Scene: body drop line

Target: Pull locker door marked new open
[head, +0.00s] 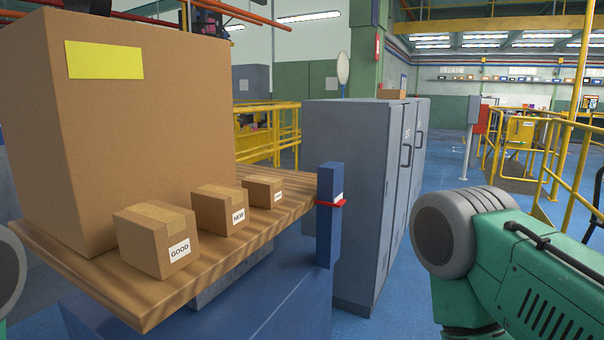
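A grey metal locker (345,190) stands in the middle, beyond a wooden shelf. Its door side faces right and shows at a steep angle. The nearer door (399,210) has a black bar handle (405,156) and a small pale mark too small to read. A farther door (420,125) has a similar dark handle. Both doors look closed. I cannot tell which door is marked new. Neither of my grippers is in view. A green and grey part at the lower right and a grey rounded part at the left edge look like my arms.
The wooden shelf (150,308) holds a large carton (135,140) and small boxes labelled GOOD (155,240), NEW (219,209) and one unreadable (262,192). A blue post (329,215) with a red band stands before the locker. Blue floor right of the locker is clear. Yellow railings (540,150) stand farther right.

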